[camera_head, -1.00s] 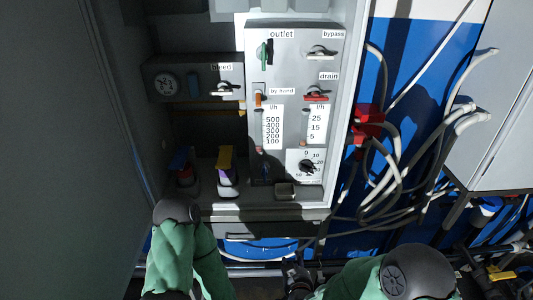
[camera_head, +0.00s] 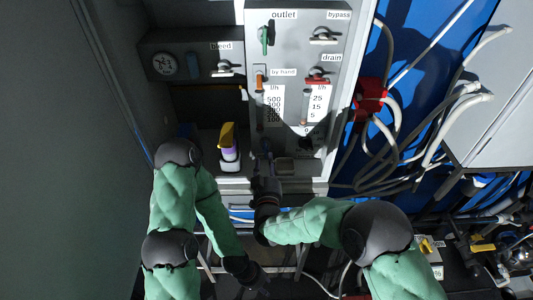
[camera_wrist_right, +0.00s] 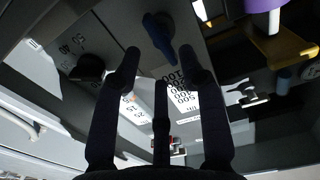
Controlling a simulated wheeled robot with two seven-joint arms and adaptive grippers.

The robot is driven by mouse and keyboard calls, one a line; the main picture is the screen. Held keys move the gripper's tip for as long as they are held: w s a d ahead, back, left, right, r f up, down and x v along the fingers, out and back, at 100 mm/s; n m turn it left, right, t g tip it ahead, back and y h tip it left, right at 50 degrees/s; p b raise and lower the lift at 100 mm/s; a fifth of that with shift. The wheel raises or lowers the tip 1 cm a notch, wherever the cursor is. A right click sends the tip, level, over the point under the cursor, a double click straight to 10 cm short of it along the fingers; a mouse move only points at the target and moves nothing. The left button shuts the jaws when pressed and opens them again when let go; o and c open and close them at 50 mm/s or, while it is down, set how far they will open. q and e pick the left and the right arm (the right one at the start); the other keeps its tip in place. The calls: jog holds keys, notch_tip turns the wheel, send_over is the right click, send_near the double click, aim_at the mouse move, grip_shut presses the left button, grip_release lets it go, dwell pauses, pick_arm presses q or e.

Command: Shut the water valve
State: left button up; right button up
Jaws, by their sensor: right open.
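A grey panel (camera_head: 342,95) carries several valves with labels. A blue handle (camera_wrist_right: 158,35) shows in the right wrist view, just beyond my fingertips and apart from them; no label on it is readable. In the head view my right gripper hides it. My right gripper (camera_head: 265,150) is in front of the panel's lower left part, and in the right wrist view (camera_wrist_right: 160,62) its fingers are open and empty. My left gripper (camera_head: 247,276) hangs low, below the cabinet, dark and too small to tell its state.
The panel has a green outlet handle (camera_head: 263,35), a bypass handle (camera_head: 323,36), a red drain handle (camera_head: 318,78), an orange by-hand handle (camera_head: 259,80) and a black dial (camera_head: 306,144). A yellow-topped purple and white object (camera_head: 229,150) stands left. Hoses (camera_head: 398,145) hang right.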

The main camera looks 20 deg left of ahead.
aim_at(266, 153)
jog(key=shift+x, duration=2.15)
grip_shut()
